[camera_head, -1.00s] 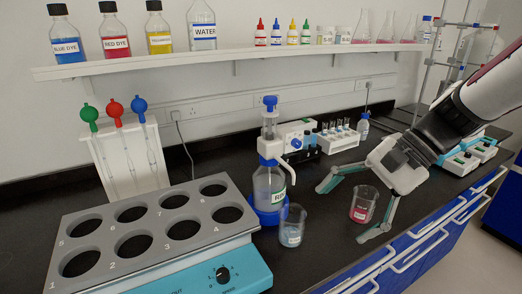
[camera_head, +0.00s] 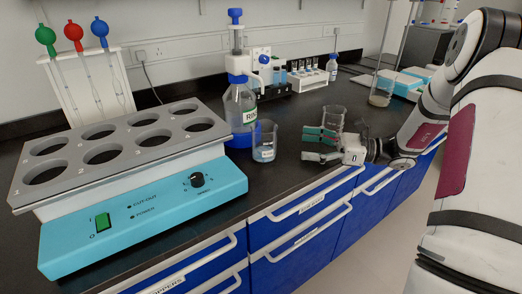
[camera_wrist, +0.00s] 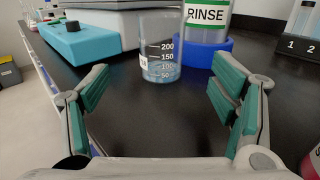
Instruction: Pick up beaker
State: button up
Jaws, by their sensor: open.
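A clear glass beaker (camera_head: 264,143) with pale blue liquid stands upright on the black bench, just in front of the rinse bottle. It also shows in the wrist view (camera_wrist: 160,52), ahead of and between the fingers. My gripper (camera_head: 311,146) is open and empty, held low and pointing left at this beaker, with a gap between. In the wrist view my gripper (camera_wrist: 157,88) has its teal pads wide apart. A second beaker (camera_head: 333,117) stands behind my gripper, its lower part partly hidden. A bit of red shows at the wrist view's right edge.
The rinse bottle (camera_head: 240,108) in its blue holder stands close behind the blue-liquid beaker. A turquoise heater with a grey holed block (camera_head: 140,190) fills the left. A white tube rack (camera_head: 310,80) is at the back. Bare bench lies between gripper and beaker.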

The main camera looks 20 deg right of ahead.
aim_at(264, 126)
jog(key=b+x, duration=0.1)
jog(key=x, duration=1.1)
jog(key=shift+w+b, duration=0.15)
jog(key=shift+b, duration=0.2)
jog(key=shift+r, duration=0.1)
jog(key=c, duration=1.5)
jog(key=shift+o, duration=0.2)
jog(key=shift+r, duration=0.15)
jog(key=shift+r+p, duration=0.65)
jog(key=shift+r, duration=1.15)
jog(key=s+r+p, duration=0.1)
jog(key=s+p, duration=0.1)
jog(key=s, duration=1.3)
jog(key=shift+s+a, duration=0.4)
jog(key=shift+a, duration=0.05)
